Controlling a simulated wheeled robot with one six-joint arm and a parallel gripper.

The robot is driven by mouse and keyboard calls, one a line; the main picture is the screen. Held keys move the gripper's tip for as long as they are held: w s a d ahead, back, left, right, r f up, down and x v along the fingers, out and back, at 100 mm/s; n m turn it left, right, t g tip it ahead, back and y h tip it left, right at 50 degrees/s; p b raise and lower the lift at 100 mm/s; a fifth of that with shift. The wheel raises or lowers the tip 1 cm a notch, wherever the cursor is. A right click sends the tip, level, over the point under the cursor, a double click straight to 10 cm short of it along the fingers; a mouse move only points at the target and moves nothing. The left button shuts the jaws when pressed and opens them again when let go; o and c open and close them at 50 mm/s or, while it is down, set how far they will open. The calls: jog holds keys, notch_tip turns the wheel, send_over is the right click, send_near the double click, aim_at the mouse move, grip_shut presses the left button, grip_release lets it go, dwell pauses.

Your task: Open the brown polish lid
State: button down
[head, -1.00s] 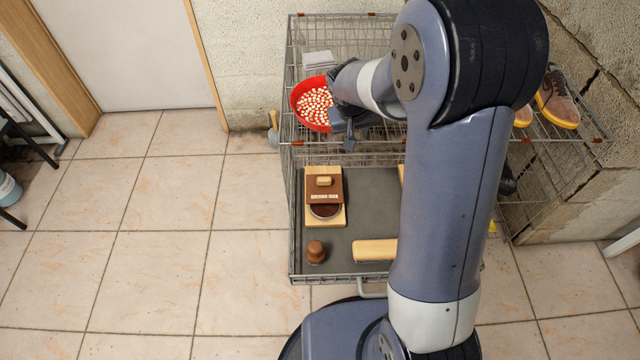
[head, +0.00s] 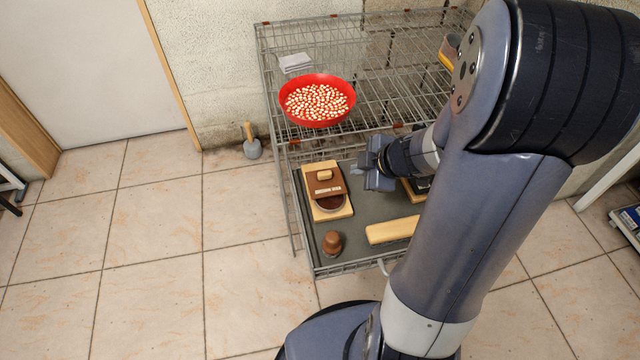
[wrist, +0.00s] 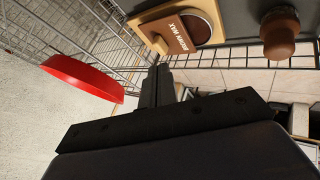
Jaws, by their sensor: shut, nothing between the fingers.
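The brown polish lid (head: 321,190) is a flat brown plate with a pale wooden handle block (head: 324,175) on top. It lies on a wooden board (head: 340,213) at the left of the lower tray; a round dark polish well (head: 331,204) shows at its near edge. In the wrist view the lid (wrist: 178,42) reads "BROWN WAX", beside the round well (wrist: 196,25). My gripper (head: 363,172) is to the right of the lid, apart from it. Its fingers (wrist: 158,85) look closed together and empty in the wrist view.
A red bowl of pale pieces (head: 318,101) stands on the wire rack's upper shelf (head: 385,85), behind the lid. A brown knobbed item (head: 332,243) and a wooden block (head: 392,230) are nearer on the tray (head: 365,255). Wire sides edge the tray.

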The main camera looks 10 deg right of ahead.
jog(key=s+a+g, duration=0.1)
jog(key=s, duration=0.2)
jog(key=n+b, duration=0.1)
jog(key=b, duration=0.6)
send_near(322, 182)
jog(key=shift+y, duration=0.4)
jog(key=f, duration=0.1)
jog(key=s+a+f, duration=0.1)
jog(key=f, duration=0.2)
jog(key=shift+s+a+f, duration=0.2)
jog(key=shift+s+f, duration=0.15)
jog(key=shift+w, duration=1.2)
jog(key=shift+w+r, duration=0.15)
jog(key=shift+w, duration=0.75)
